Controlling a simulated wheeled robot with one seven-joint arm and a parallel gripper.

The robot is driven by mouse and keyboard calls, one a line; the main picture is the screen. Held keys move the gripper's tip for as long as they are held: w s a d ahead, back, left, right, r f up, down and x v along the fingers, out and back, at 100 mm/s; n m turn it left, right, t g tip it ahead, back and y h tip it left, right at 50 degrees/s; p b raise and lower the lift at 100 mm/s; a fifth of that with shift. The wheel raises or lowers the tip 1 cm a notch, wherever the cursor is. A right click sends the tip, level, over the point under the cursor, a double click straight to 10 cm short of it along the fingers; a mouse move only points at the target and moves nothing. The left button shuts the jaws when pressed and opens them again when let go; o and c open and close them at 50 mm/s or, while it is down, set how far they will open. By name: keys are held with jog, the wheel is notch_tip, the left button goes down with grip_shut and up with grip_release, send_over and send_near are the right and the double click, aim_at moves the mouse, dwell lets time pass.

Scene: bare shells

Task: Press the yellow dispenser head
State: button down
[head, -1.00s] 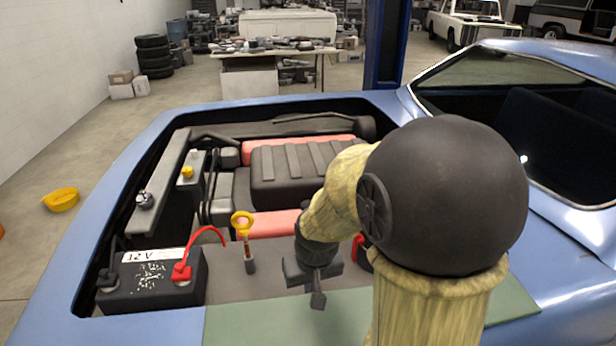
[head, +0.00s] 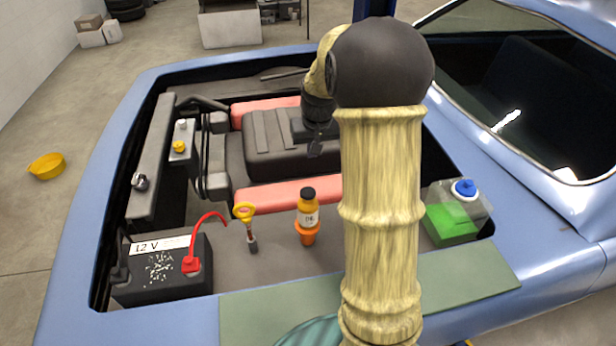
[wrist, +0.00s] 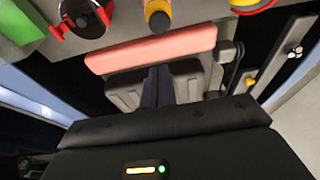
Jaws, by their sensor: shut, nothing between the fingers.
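A yellow-orange bottle (head: 308,212) with a black cap (head: 307,193) stands upright near the front of the engine bay. It also shows at the top of the wrist view (wrist: 156,8). A yellow cap (head: 179,146) sits on the grey tank at the left, and a yellow ring handle (head: 243,211) stands left of the bottle. I cannot tell which of these is the dispenser head. My gripper (head: 315,152) is shut and empty over the black engine cover, beyond the bottle and apart from it. Its dark fingers (wrist: 158,84) point together in the wrist view.
A battery (head: 160,272) with a red cable stands at the front left. A green-filled tank (head: 452,222) with a blue cap is at the right. A red-and-black round item (wrist: 85,18) shows in the wrist view. Blue car bodywork (head: 75,230) rims the bay.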

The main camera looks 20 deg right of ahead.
jog(key=f, duration=0.1)
jog(key=p, duration=0.5)
send_near(310, 190)
jog(key=w+f, duration=0.2)
jog(key=f, duration=0.3)
jog(key=shift+w+d, duration=0.15)
jog(key=shift+w, duration=0.25)
jog(key=shift+f, duration=0.6)
